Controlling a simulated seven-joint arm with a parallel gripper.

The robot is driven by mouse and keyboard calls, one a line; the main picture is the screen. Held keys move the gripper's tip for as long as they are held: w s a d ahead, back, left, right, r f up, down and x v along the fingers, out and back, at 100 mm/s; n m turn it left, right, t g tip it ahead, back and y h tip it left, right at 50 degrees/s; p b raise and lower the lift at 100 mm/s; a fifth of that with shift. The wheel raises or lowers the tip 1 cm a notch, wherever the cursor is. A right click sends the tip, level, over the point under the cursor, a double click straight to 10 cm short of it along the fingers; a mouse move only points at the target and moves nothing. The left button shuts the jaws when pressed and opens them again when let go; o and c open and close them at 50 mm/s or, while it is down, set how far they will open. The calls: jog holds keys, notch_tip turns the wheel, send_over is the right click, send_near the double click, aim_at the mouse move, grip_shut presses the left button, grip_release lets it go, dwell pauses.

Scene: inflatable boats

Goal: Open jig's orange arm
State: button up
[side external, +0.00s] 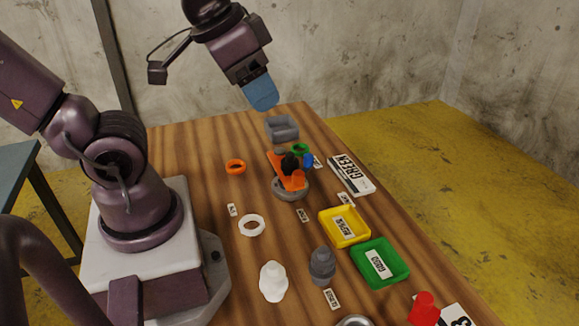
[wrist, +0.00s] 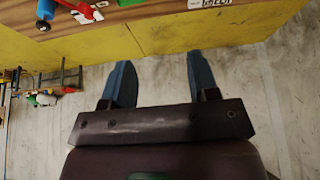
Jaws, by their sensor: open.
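The jig stands mid-table in the side external view, on a round grey base (side external: 291,190). Its orange arm (side external: 277,161) runs along its top, with a black part (side external: 290,163) in front of it. Green (side external: 300,149) and blue (side external: 308,160) parts sit at its right. Whether the arm is open or shut is too small to tell. My gripper (side external: 262,104) is high above the far part of the table, apart from the jig. In the wrist view my gripper (wrist: 161,78) shows two blue fingers spread apart with nothing between them.
A grey open box (side external: 282,129) stands behind the jig. Yellow (side external: 344,241) and green (side external: 395,277) trays, plus white (side external: 273,284) and grey (side external: 322,266) boat-like pieces, are nearer the front.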

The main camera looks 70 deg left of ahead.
jog(key=w+a+f+n+g, duration=0.4)
jog(key=w+a+f+n, duration=0.2)
jog(key=f, duration=0.2)
jog(key=n+g, duration=0.1)
jog(key=n, duration=1.1)
send_near(299, 173)
notch_tip(299, 173, down, 10)
jog(key=shift+w+a+f, duration=0.1)
jog(key=shift+f, duration=0.1)
grip_shut()
